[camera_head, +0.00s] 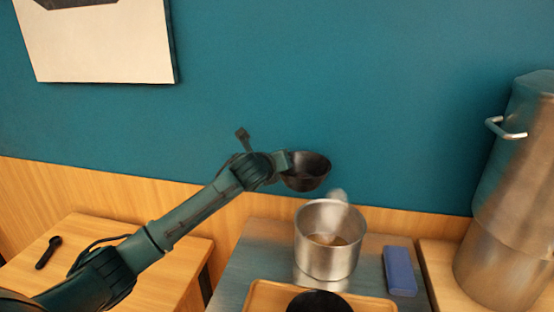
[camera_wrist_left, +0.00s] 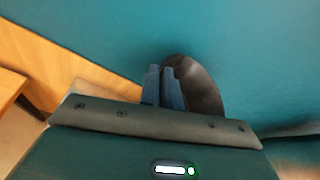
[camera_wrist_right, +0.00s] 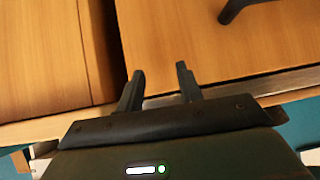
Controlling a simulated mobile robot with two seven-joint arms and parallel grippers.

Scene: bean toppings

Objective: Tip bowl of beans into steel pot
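A dark bowl (camera_head: 306,172) is held up in the air near the teal wall, above and slightly left of the steel pot (camera_head: 328,252). My left gripper (camera_head: 284,163) is shut on the bowl's left rim. In the left wrist view, the fingers (camera_wrist_left: 165,85) are close together against the dark bowl (camera_wrist_left: 196,88). The bowl looks nearly upright in the head view; I cannot make out beans in it. Some brownish matter shows inside the pot. My right gripper (camera_wrist_right: 160,76) is open and empty over a wooden surface; it is outside the head view.
The pot stands on a metal counter (camera_head: 240,271) beside a blue block (camera_head: 399,271). In front is a wooden tray (camera_head: 262,292) with a dark round thing (camera_head: 320,303). A large steel urn (camera_head: 507,205) stands at right. A dark utensil (camera_head: 48,252) lies on the left table (camera_head: 80,231).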

